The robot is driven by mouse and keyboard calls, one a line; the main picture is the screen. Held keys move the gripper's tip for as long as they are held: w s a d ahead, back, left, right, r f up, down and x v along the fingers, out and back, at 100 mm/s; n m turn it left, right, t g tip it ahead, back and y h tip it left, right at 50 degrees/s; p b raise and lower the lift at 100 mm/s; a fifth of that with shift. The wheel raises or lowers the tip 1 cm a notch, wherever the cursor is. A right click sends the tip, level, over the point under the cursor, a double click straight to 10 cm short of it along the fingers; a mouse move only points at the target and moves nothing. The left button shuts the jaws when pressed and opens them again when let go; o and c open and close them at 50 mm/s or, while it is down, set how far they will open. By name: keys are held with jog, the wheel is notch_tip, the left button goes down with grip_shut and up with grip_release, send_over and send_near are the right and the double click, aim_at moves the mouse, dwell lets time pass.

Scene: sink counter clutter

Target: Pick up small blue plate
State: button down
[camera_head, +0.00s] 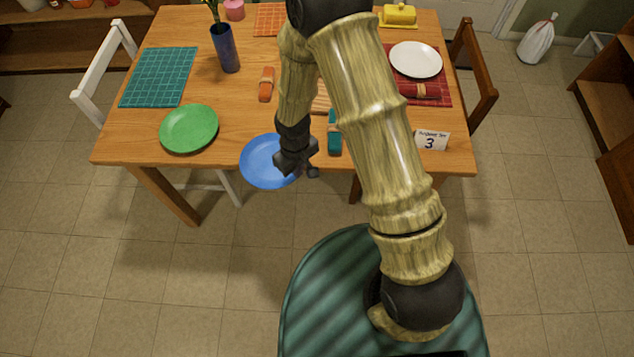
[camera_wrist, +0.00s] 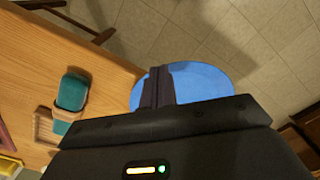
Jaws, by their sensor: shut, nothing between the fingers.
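The small blue plate (camera_head: 262,163) lies at the front edge of the wooden table, and part of it appears to overhang the edge. My gripper (camera_head: 314,172) is at the plate's right side in the head view and covers part of it. In the wrist view the blue plate (camera_wrist: 205,82) shows behind my shut fingers (camera_wrist: 158,88). Nothing is between the fingers. Whether the fingertips touch the plate I cannot tell.
On the wooden table (camera_head: 225,165) are a green plate (camera_head: 189,129) at left, a teal rolled napkin (camera_head: 334,133) right of my gripper, a number card (camera_head: 432,140) and a white plate (camera_head: 416,60). A blue vase (camera_head: 225,48) stands further back. Open floor lies in front.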

jog(key=s+d+b, duration=0.3)
jog(key=s+d, duration=0.5)
jog(key=s, duration=0.1)
jog(key=shift+b, duration=0.3)
jog(key=c, duration=2.1)
grip_release()
jog(key=o, duration=0.3)
jog(key=shift+w+r, duration=0.1)
jog(key=shift+o, duration=1.3)
jog(key=w+d+r+m+t, duration=0.1)
jog(key=w+d+r+m, duration=0.2)
jog(key=r, duration=0.5)
jog(key=shift+w+d+r+m+t, duration=0.3)
jog(key=shift+w+d+r+m, duration=0.15)
jog(key=shift+d, duration=0.65)
jog(key=s+d+r+m+t, duration=0.1)
jog(key=d+r+m, duration=0.3)
jog(key=r, duration=0.5)
jog(key=shift+d+r, duration=0.3)
jog(key=shift+d, duration=0.45)
jog(key=shift+s, duration=0.1)
